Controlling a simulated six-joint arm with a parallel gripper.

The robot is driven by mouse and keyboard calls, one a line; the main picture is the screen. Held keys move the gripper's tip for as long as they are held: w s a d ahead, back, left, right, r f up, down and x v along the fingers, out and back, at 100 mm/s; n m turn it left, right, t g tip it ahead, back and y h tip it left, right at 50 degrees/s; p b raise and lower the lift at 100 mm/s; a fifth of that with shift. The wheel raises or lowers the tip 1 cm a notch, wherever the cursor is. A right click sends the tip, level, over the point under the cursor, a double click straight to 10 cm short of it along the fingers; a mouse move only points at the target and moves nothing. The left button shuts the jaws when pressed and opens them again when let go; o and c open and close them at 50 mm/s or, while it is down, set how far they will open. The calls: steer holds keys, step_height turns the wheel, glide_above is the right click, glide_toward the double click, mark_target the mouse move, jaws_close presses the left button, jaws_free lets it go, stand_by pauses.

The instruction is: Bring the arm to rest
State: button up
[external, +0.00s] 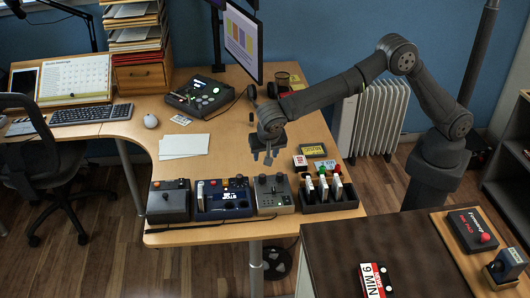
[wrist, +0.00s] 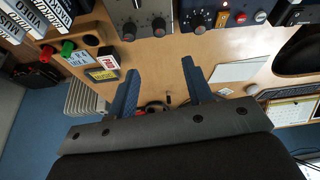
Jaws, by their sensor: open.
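My arm reaches from its mount at the right over the wooden desk (external: 225,145). My gripper (external: 262,157) hangs above the desk, behind the row of control boxes. In the wrist view my gripper (wrist: 160,85) shows two blue fingers spread apart with nothing between them. Beyond the fingers I see bare desk and some small dark items. I cannot tell the exact height of the fingertips above the desk.
Control boxes (external: 223,197) and a black tray (external: 330,204) of labelled items line the desk's front edge. White sheets (external: 184,146) lie left of my gripper. A monitor (external: 243,38) stands behind it. A dark-topped table (external: 345,250) is at the front right.

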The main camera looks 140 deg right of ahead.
mark_target(263, 176)
steer(key=x, duration=1.6)
steer(key=shift+r, duration=0.1)
steer(key=v, duration=1.7)
steer(key=x, duration=1.7)
steer(key=shift+n+t+h, duration=0.3)
steer(key=shift+n+t, duration=0.1)
steer(key=shift+n, duration=0.6)
steer(key=n+t, duration=0.1)
steer(key=n, duration=0.4)
steer(key=shift+s+t, duration=0.15)
steer(key=shift+t, duration=0.25)
steer(key=shift+s+n+t, duration=0.1)
steer(key=shift+n+t, duration=0.55)
steer(key=shift+n, duration=1.15)
steer(key=shift+s+n+t, duration=0.1)
steer(key=shift+n+t, duration=0.55)
steer(key=shift+n, duration=1.15)
steer(key=shift+a+r, duration=0.25)
steer(key=shift+r, duration=0.3)
